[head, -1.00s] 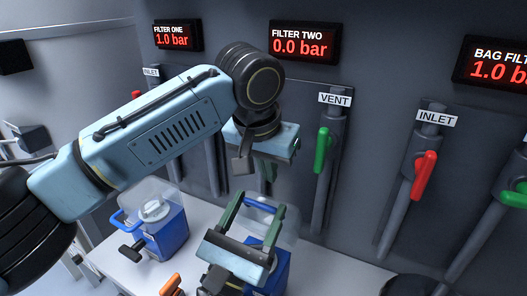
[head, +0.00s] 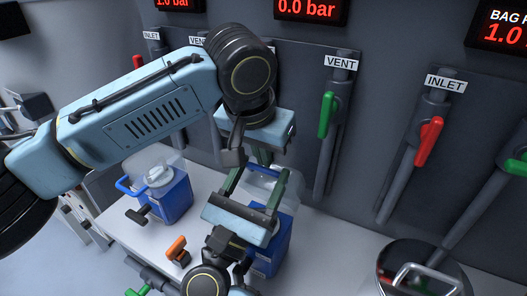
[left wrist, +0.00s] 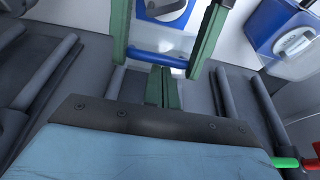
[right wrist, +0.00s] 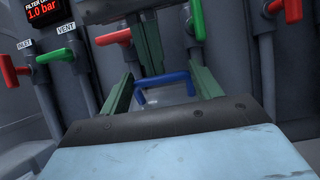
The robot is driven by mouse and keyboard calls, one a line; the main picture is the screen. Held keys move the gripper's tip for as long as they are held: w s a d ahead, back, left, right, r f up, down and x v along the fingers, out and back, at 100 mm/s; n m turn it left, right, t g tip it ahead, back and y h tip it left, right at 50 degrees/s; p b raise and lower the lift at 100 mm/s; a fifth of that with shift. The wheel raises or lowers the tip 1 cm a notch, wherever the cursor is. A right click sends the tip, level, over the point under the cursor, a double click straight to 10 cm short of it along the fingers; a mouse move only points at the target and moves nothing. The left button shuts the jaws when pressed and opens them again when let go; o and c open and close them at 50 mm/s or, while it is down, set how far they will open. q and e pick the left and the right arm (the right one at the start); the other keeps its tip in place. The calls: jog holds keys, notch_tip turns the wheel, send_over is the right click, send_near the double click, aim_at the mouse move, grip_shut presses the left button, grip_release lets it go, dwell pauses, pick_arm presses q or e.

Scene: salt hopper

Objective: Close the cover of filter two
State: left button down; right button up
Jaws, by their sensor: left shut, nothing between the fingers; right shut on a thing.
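Filter two is a blue housing (head: 284,232) on the white table under the FILTER TWO display, partly hidden by my right gripper. Its clear cover (head: 262,172) is raised, with a blue handle (right wrist: 165,78) that also shows in the left wrist view (left wrist: 157,57). My right gripper (head: 257,180) reaches up from the front, its green fingers spanning the handle's two ends and shut on it. My left gripper (left wrist: 162,88) comes down from above and behind the handle. Its fingers are shut together and empty, apart from the handle.
Filter one (head: 172,200), another blue housing with a clear cover, stands left on the table. An orange-handled valve (head: 177,250) is near the front. Green and red valve levers (head: 326,115) line the wall behind. A round metal lid (head: 420,275) is at front right.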

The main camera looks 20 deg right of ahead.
jog(key=shift+w+d+f, duration=0.1)
jog(key=shift+d+f, duration=0.05)
jog(key=shift+d, duration=0.1)
dwell(0.3)
jog(key=o, duration=1.4)
jog(key=shift+a, duration=0.15)
